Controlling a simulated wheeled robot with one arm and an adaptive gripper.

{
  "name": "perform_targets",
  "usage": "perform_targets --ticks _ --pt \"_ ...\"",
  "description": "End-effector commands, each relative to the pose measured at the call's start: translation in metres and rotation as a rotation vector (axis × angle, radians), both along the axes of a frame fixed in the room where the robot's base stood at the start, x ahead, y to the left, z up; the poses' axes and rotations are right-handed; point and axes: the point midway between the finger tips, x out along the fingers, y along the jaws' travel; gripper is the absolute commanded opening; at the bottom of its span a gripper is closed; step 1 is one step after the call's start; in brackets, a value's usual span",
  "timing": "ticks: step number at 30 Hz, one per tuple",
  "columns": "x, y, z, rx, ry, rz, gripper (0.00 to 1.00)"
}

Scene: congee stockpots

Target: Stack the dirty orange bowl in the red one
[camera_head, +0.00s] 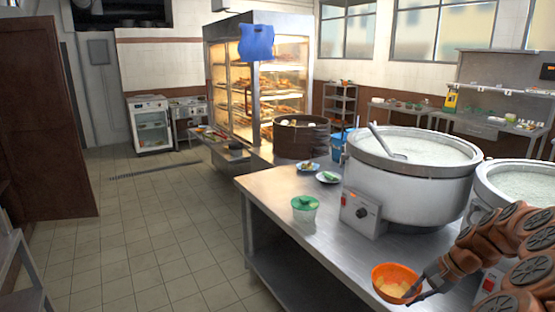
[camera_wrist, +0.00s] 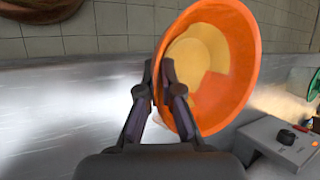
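The orange bowl (camera_head: 408,270) is at the front of the steel counter, with pale yellow residue inside. It fills the upper middle of the wrist view (camera_wrist: 240,60), with its opening facing the camera at a slant. My gripper (camera_head: 420,289) is at the bowl's right side in the head view. In the wrist view the fingers (camera_wrist: 158,80) close together on the bowl's rim, one inside and one outside. Whether the bowl's base touches the counter is unclear. I cannot make out a red bowl in either view.
The steel counter (camera_head: 275,190) holds a green-topped tub (camera_head: 305,210), two small dishes (camera_head: 318,172), a bamboo steamer (camera_head: 300,138) and a large stockpot (camera_head: 410,185). A second stockpot (camera_head: 520,180) stands right. Tiled floor (camera_head: 150,230) is clear at left.

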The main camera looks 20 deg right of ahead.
Motion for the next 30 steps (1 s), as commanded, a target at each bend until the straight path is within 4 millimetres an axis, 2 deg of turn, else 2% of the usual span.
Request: perform_targets --ticks 1,6,15,21,27,30 --pt "0.012 0.013 0.001 0.0 0.005 0.051 0.0" --pt "0.045 0.053 0.002 -0.003 0.005 0.214 0.0" --pt "0.092 0.136 0.001 0.0 0.006 0.51 0.0" --pt "0.116 0.198 0.001 0.003 0.001 0.709 0.0" --pt "0.129 0.259 0.001 0.013 -0.003 0.896 0.0" --pt "0.133 0.282 0.001 0.015 -0.007 0.966 0.0"
